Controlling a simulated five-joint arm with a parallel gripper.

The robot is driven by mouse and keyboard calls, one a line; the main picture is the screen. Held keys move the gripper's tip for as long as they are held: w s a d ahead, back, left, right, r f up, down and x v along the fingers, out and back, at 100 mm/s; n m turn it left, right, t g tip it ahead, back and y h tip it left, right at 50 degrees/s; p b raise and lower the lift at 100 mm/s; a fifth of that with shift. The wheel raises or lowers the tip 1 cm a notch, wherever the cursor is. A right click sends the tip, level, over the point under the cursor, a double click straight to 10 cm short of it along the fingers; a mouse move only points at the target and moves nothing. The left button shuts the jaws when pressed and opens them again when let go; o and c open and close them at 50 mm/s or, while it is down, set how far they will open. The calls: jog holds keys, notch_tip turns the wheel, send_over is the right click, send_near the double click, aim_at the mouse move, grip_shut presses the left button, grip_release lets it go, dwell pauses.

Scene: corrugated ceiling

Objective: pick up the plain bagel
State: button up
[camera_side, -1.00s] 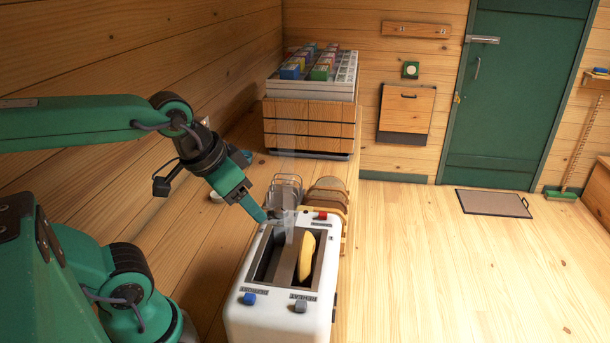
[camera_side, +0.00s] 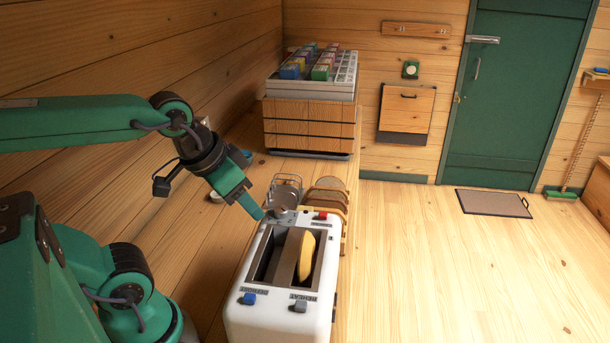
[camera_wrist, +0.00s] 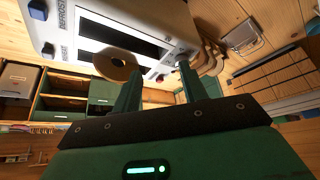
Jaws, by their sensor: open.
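A pale yellow bagel (camera_side: 307,252) stands on edge in the right-hand slot of the white toaster (camera_side: 240,314), its upper part showing above the slot. In the wrist view the bagel (camera_wrist: 106,70) appears as a ring with a hole, and the toaster (camera_wrist: 55,12) fills the upper left. My gripper (camera_side: 263,216) is at the toaster's far left corner in the side view, apart from the bagel. In the wrist view my gripper (camera_wrist: 158,70) is open, its fingers spread with nothing between them. The bagel appears beside the left finger. The lower bagel is hidden in the slot.
Behind the toaster, a rack (camera_side: 345,225) holds several brown bread slices (camera_side: 328,186), with a wire holder (camera_side: 285,187) beside it. A wooden crate stand (camera_side: 305,125) with a tray of coloured boxes stands farther back. The counter left of the toaster is mostly clear.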

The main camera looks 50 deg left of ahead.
jog(key=w+n, duration=0.1)
jog(key=r+n+g, duration=0.2)
jog(key=n+g, duration=0.4)
jog(key=n, duration=0.2)
send_over(308, 235)
jog(key=shift+f, duration=0.1)
jog(key=shift+f, duration=1.25)
jog(key=shift+f, duration=0.1)
jog(key=shift+f, duration=2.5)
